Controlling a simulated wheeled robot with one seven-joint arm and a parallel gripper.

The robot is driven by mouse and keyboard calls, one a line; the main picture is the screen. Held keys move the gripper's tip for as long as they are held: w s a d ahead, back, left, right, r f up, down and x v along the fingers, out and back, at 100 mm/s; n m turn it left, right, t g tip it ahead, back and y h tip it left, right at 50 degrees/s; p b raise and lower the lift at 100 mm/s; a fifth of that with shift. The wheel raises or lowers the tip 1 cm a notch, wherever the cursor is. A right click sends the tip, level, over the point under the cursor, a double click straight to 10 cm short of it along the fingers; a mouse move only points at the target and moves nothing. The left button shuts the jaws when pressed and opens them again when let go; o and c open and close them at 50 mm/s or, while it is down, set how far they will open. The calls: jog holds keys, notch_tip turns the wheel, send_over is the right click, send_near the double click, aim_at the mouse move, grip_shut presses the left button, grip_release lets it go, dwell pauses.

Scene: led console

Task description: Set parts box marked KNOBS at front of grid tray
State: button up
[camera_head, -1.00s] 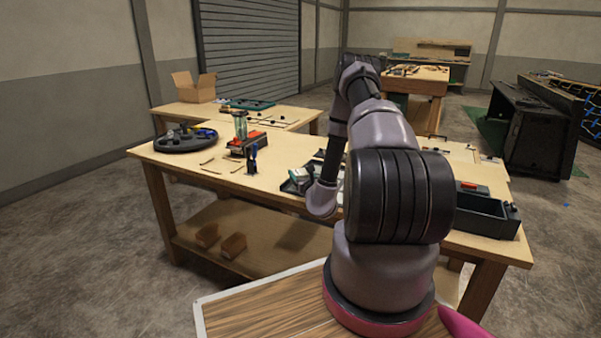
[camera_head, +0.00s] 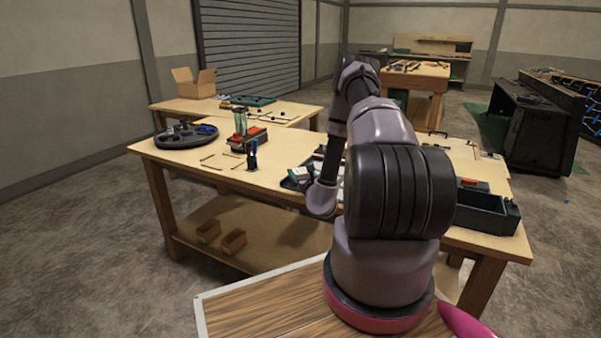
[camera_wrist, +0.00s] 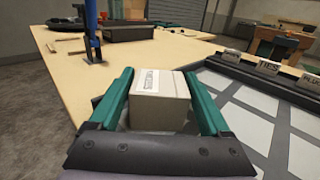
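In the wrist view, a small pale grey box (camera_wrist: 160,103) with a white label sits between the two green fingers of my gripper (camera_wrist: 159,80). The fingers lie close along both its sides and appear shut on it. The label's print is too small to read. The grid tray (camera_wrist: 232,97), dark-rimmed with pale cells, lies just right of the box. Several small labelled boxes (camera_wrist: 268,68) stand along its far edge; their words are not clearly legible. In the head view, my arm hides the gripper, the held box and much of the tray.
A blue upright tool (camera_wrist: 92,35) stands on the table left of my gripper. A round dark tray (camera_head: 187,136) is at the table's left end. A dark open bin (camera_head: 483,212) is at the right. Bare tabletop (camera_wrist: 60,90) shows left of the gripper.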

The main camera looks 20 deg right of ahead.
jog(key=shift+o, duration=0.5)
jog(key=s, duration=0.3)
jog(key=s+a, duration=0.1)
jog(key=s, duration=0.6)
jog(key=shift+s+a, duration=0.2)
jog(key=shift+s, duration=0.2)
